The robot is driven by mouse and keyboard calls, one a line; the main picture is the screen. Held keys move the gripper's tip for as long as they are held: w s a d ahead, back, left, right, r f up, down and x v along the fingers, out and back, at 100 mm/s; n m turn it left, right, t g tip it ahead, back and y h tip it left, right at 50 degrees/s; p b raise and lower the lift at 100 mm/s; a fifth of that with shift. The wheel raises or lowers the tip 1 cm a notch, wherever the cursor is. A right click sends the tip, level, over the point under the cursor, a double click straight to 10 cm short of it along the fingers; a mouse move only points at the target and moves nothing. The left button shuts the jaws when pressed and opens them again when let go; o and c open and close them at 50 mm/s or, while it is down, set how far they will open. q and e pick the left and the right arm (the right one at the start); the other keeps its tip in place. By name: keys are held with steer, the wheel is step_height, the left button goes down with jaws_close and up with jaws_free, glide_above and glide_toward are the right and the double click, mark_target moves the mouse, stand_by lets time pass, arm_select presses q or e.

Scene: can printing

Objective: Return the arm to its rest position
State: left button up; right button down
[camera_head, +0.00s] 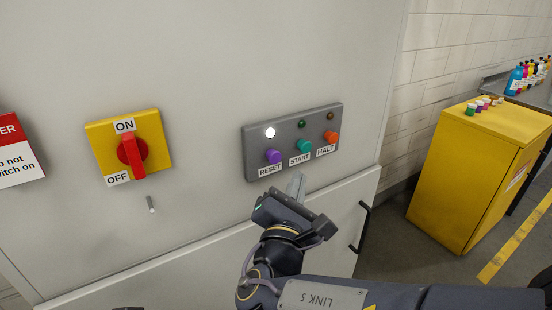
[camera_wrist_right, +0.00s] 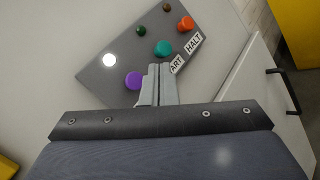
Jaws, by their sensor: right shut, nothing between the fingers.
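My right gripper (camera_head: 296,184) is shut and empty, just below the grey button panel (camera_head: 253,149) on the machine's front. The panel bears a purple RESET button (camera_head: 273,156), a teal START button (camera_head: 304,146) and an orange HALT button (camera_head: 331,137). A white lamp (camera_head: 270,132) above RESET is lit; the green and brown lamps look dark. In the right wrist view the shut fingers (camera_wrist_right: 158,72) overlap the panel's lower edge, between the purple button (camera_wrist_right: 134,80) and the teal button (camera_wrist_right: 163,48). I cannot tell whether they touch it.
A black door handle (camera_head: 361,228) lies right of my arm. A yellow cabinet (camera_head: 461,165) with small pots stands at right; floor lies between.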

steer(key=s+d+f+m+g+h, duration=0.2)
steer(key=d+f+m+g, duration=0.3)
steer(key=d, duration=0.5)
steer(key=s+d+f+m+g+h, duration=0.15)
steer(key=d+f+m+g, duration=0.4)
steer(key=d, duration=0.55)
steer(key=s+d+f+m+g+y, duration=0.35)
steer(key=s+d+f+m, duration=0.2)
steer(key=s, duration=0.25)
steer(key=s+a+m+y, duration=0.6)
steer(key=s+m, duration=0.4)
steer(key=m, duration=0.2)
steer(key=shift+f+y, duration=0.2)
steer(key=shift+y, duration=0.2)
